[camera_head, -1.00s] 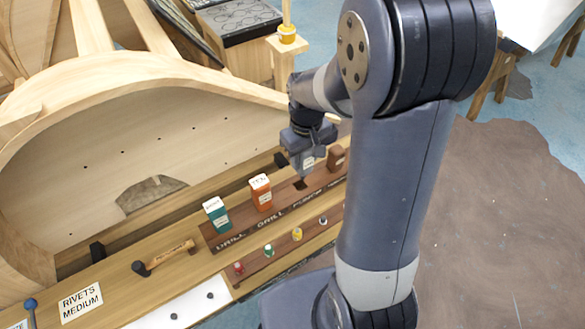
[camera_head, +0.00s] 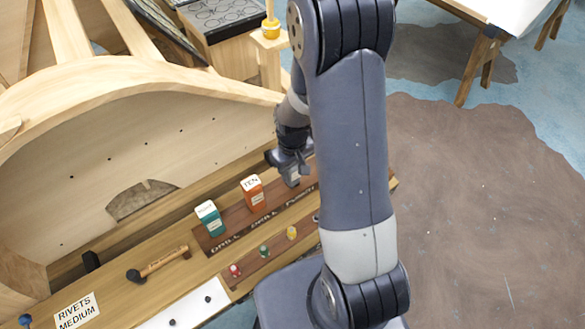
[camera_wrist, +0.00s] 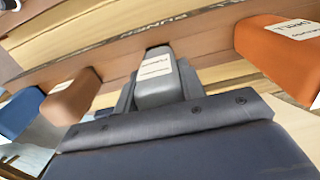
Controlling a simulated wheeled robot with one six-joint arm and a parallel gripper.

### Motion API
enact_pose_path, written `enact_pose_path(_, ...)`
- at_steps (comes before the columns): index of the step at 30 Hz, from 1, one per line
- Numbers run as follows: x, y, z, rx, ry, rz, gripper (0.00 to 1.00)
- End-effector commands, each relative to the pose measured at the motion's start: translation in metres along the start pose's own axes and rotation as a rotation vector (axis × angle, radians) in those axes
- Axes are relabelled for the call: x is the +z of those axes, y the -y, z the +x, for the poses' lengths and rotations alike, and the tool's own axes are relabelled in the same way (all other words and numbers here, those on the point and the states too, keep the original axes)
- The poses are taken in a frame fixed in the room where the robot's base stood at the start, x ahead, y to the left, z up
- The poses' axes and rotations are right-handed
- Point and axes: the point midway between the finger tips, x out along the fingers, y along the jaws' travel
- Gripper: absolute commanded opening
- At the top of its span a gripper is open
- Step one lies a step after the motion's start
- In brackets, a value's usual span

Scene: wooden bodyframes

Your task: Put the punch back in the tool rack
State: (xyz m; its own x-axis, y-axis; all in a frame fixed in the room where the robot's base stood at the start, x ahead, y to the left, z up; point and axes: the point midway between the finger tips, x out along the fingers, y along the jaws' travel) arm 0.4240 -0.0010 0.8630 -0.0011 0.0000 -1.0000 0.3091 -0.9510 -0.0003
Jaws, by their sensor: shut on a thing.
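The punch is a small grey block with a pale label. In the wrist view, the punch (camera_wrist: 155,80) sits between the two fingers of my gripper (camera_wrist: 156,92), which is shut on it. In the head view, my gripper (camera_head: 288,167) holds the punch (camera_head: 291,178) low over the brown tool rack (camera_head: 231,214), right of the orange block. The rack lettering reads DRILL, DRILL, PUNCH; the punch is by the PUNCH end. I cannot tell whether its lower end is in the slot, which is hidden.
A green block (camera_head: 210,218) and an orange block (camera_head: 253,194) stand in the rack. The wrist view shows a brown block (camera_wrist: 72,97) and a blue block (camera_wrist: 20,105) on the other side. A wooden-handled hammer (camera_head: 160,264) lies left of the rack.

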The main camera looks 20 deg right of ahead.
Motion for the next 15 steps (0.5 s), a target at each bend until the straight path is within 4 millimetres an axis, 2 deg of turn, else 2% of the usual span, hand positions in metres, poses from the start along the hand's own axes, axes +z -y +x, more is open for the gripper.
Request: enact_pose_path(15,-0.0003,-0.0001,0.0097,0.0,-0.001,0.0,0.06)
